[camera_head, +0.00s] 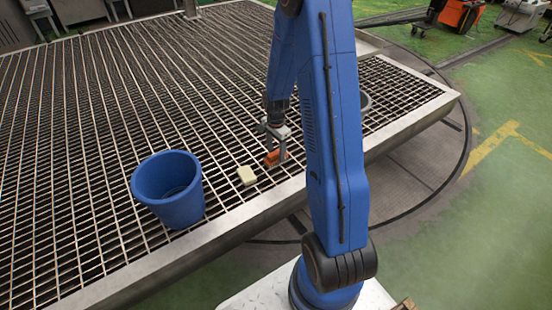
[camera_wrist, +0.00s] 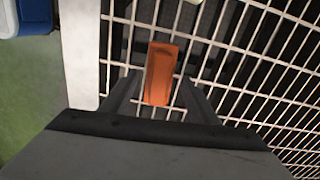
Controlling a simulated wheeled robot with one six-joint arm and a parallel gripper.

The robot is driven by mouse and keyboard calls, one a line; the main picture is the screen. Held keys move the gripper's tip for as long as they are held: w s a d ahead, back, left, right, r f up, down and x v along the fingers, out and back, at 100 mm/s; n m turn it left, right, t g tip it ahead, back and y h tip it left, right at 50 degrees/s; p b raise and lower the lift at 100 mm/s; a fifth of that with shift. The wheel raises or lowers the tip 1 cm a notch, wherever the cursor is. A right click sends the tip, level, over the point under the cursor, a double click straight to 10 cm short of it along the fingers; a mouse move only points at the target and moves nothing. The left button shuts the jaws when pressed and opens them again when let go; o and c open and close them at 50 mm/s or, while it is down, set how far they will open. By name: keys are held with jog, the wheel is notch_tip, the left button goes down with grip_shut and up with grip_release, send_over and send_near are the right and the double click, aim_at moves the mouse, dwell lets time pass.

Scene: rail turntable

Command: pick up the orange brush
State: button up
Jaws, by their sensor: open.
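The orange brush (camera_head: 273,158) lies on the metal grating near its front edge, partly hidden by my gripper in the head view. In the wrist view the brush (camera_wrist: 162,72) lies lengthwise, its lower end between my two fingers. My gripper (camera_head: 271,150) points down over the brush. In the wrist view my gripper (camera_wrist: 155,98) is open, with a finger on either side of the brush's near end. Whether the fingers touch the brush I cannot tell.
A cream block (camera_head: 247,175) lies just left of the brush. A blue bucket (camera_head: 168,205) stands farther left. A grey round container (camera_head: 365,101) is partly hidden behind my arm. The grating has a raised metal rim (camera_head: 225,222). Grating behind the brush is clear.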

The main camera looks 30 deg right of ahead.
aim_at(276, 152)
jog(key=shift+f, duration=1.3)
jog(key=c, duration=1.1)
jog(key=shift+r, duration=0.1)
notch_tip(276, 152, up, 10)
jog(key=shift+f, duration=0.1)
